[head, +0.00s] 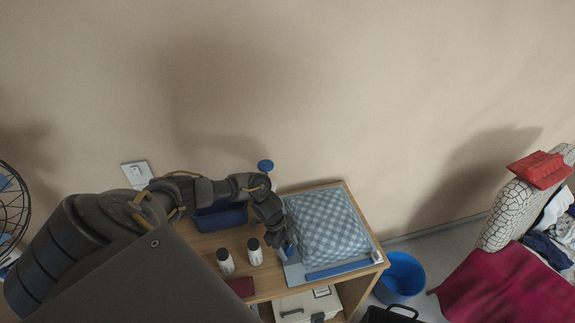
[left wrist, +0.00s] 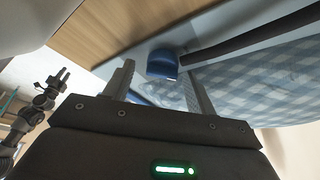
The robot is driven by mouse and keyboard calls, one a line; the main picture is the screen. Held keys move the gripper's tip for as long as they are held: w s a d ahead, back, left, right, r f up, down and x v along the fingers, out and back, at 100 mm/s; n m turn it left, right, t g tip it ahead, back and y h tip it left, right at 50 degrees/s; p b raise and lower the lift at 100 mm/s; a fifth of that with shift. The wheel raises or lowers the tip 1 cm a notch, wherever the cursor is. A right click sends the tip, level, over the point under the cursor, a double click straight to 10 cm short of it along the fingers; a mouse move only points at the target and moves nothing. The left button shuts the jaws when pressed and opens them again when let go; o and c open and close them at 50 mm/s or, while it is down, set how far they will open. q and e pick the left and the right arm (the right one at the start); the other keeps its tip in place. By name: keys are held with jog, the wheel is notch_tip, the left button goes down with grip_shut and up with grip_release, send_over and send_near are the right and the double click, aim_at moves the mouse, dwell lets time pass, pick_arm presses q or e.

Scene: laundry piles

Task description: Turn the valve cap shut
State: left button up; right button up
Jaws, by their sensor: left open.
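A blue checkered cushion in a clear bag (head: 328,228) lies on the wooden cabinet. The blue valve cap (left wrist: 163,65) sits on the bag beside the cushion; in the head view the cap (head: 288,249) is partly hidden by my gripper. My left gripper (head: 284,244) is at the cap, pointing down. In the left wrist view its two fingers (left wrist: 157,88) are apart, with the cap beyond and between their tips; I see no clear contact. A dark arm that looks like my right one, with its small gripper (left wrist: 62,76), shows at the left of the wrist view.
Two white bottles with dark caps (head: 226,262) (head: 254,252) and a dark blue bin (head: 220,215) stand left of the bag. A blue bar (head: 338,269) lies along the bag's front edge. A blue bucket (head: 402,275) is on the floor right of the cabinet (head: 352,194).

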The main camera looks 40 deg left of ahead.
pick_arm(q)
jog(key=shift+r, duration=0.1)
jog(key=b+v, duration=0.2)
jog(key=v, duration=0.8)
jog(key=shift+a+r, duration=0.2)
jog(key=shift+r, duration=0.1)
